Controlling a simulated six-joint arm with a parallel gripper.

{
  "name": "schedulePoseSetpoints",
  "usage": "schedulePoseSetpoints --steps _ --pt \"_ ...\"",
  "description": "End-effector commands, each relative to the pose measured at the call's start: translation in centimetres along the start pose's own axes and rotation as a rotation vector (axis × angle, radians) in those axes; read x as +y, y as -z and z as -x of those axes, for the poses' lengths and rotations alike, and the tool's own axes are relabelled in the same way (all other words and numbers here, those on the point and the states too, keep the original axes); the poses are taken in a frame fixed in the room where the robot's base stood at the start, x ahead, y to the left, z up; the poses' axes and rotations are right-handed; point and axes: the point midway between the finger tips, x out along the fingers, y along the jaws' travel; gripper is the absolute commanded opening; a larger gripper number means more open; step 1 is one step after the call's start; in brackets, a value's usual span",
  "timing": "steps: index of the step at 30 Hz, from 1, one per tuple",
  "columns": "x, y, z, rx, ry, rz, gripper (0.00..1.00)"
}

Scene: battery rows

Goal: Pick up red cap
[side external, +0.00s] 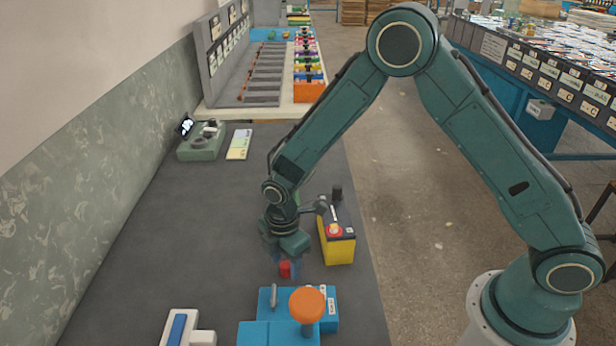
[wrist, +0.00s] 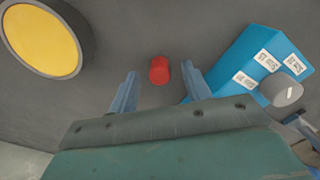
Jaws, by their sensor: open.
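The red cap (wrist: 159,70) is a small red cylinder on the dark grey mat. In the wrist view it shows near the middle, in line with the gap between the two fingers and around the level of their tips. In the side external view the red cap (side external: 285,269) shows just below my gripper (side external: 288,262), partly covered by it. My gripper (wrist: 160,80) is open, with one blue-grey finger on each side of the cap. I cannot tell whether either finger touches it.
A blue block (side external: 332,312) with an orange knob (side external: 307,304) stands near my gripper. A yellow and black box (side external: 337,247) is to its right. A white and blue device (side external: 186,330) lies at the front left. The mat (side external: 150,240) on the left is clear.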

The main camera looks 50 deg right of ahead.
Motion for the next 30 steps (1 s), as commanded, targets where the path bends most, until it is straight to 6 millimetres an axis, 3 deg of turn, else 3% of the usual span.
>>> schedulePoseSetpoints --steps 12,20,30 --pt "0.02 0.00 0.04 0.000 -0.001 0.000 0.48" --pt "0.02 0.00 0.05 0.000 -0.001 0.000 0.01" --pt "0.02 0.00 0.07 0.000 -0.001 0.000 0.01"
